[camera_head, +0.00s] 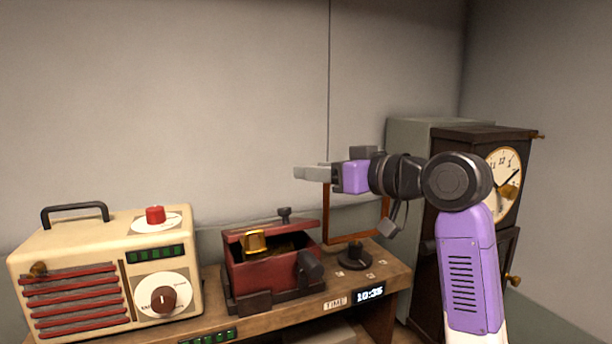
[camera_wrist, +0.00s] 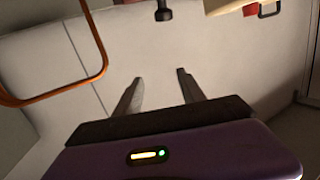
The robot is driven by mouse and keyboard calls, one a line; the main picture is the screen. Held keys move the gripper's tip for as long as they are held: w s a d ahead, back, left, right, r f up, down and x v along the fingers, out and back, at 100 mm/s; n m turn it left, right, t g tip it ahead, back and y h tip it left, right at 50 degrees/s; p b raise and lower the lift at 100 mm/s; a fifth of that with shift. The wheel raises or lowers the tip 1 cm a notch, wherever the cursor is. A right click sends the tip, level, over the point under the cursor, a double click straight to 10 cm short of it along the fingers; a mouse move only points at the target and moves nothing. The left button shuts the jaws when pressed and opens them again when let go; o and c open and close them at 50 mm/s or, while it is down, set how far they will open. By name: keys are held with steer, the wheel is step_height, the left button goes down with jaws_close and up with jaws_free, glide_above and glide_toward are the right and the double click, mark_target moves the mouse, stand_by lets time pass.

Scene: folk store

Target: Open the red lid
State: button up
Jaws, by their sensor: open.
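The red box (camera_head: 270,268) stands on the wooden shelf, with its red lid (camera_head: 270,228) on top. The lid looks slightly raised at the front, with a dark gap beneath it. A gold piece (camera_head: 254,242) sits at its front and a dark knob (camera_head: 285,214) stands at its back. My gripper (camera_head: 298,172) is open and empty, in the air above and right of the box, pointing left. In the wrist view the two fingers (camera_wrist: 160,80) are apart with only pale wall between them. The box is not clearly visible in that view.
A cream radio (camera_head: 75,258) stands left of the box. A dark dial (camera_head: 355,257) and an orange-brown frame (camera_head: 327,215) are to its right. A dark wooden clock (camera_head: 455,240) stands at the far right. Open air lies above the box.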

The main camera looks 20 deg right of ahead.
steer(key=v, duration=0.3)
steer(key=shift+s+d+b, duration=0.1)
steer(key=shift+s+b, duration=0.25)
